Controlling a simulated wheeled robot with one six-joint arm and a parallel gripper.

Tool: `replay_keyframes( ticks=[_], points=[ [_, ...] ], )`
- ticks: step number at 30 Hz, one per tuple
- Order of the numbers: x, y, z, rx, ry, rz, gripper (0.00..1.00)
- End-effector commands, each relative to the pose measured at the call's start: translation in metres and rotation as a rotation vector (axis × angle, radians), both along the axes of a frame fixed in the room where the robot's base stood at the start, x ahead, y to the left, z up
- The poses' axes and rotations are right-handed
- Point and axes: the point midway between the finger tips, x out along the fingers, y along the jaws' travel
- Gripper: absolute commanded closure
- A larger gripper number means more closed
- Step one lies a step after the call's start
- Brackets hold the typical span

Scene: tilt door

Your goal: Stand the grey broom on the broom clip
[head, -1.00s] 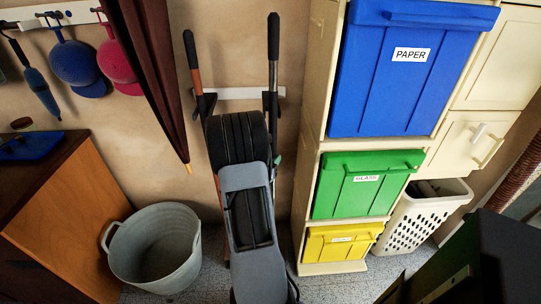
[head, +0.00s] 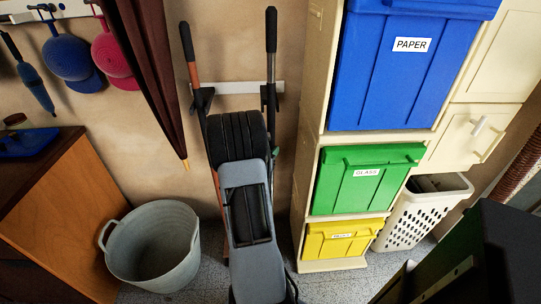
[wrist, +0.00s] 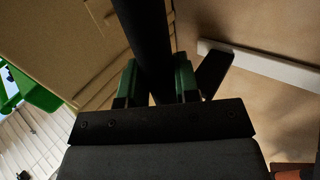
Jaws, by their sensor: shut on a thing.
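The grey broom (head: 271,38) stands almost upright right of my arm in the head view, its black grip at the top and its lower part hidden behind my arm. Its dark handle (wrist: 146,35) runs between the green fingers of my gripper (wrist: 157,88) in the wrist view; the gripper is shut on it. In the head view my gripper is mostly hidden by my arm. The broom clip (head: 266,98) is a dark holder at the right end of a white wall rail, and the handle overlaps it. I cannot tell whether the handle is seated in it.
An orange-shafted handle (head: 193,70) stands at the left clip (head: 204,99). A grey bucket (head: 153,247) is on the floor to the left, beside a wooden cabinet (head: 75,225). A shelf with blue (head: 400,85), green (head: 345,195) and yellow bins (head: 328,248) stands close on the right.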

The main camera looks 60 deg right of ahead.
Motion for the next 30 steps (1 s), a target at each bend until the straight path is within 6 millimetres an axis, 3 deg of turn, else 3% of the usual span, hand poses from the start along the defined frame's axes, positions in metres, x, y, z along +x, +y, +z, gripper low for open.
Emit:
replay_keyframes(
  ticks=[21,30],
  points=[
    [0.036,-0.051,-0.011,-0.003,-0.001,-0.001,1.0],
    [0.04,-0.056,-0.024,-0.002,0.0,0.0,1.0]
  ],
)
